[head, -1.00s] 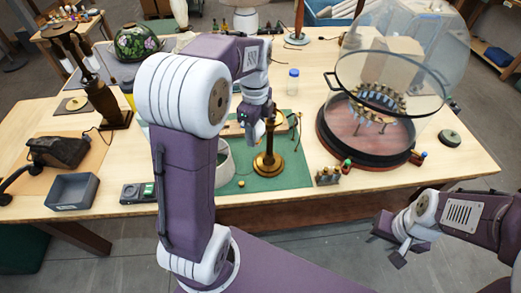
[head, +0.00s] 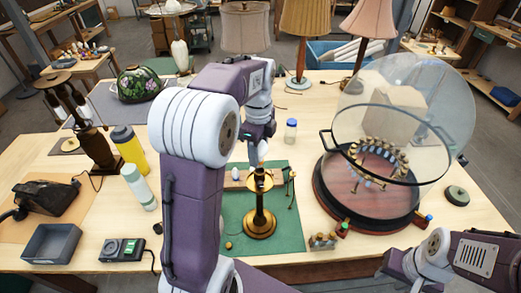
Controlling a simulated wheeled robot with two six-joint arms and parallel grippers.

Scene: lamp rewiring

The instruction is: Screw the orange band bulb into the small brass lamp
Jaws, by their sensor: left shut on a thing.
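The small brass lamp (head: 260,218) stands upright on the green mat (head: 289,232), with a round base and a wider top. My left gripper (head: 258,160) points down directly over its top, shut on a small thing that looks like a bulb. The fingers mostly hide it, and I cannot make out an orange band. I cannot tell whether it touches the lamp's socket. My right gripper (head: 388,268) is at the lower right, off the table's front edge; its fingers are too unclear to tell open from shut.
A glass cover (head: 410,110) rises over a round dark-red base (head: 340,205) bearing a ring of small pieces. A small rack (head: 323,241) stands at the front edge. A yellow bottle (head: 130,150), a white bottle (head: 139,186), a grey tray (head: 52,243) and a meter (head: 122,250) are left.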

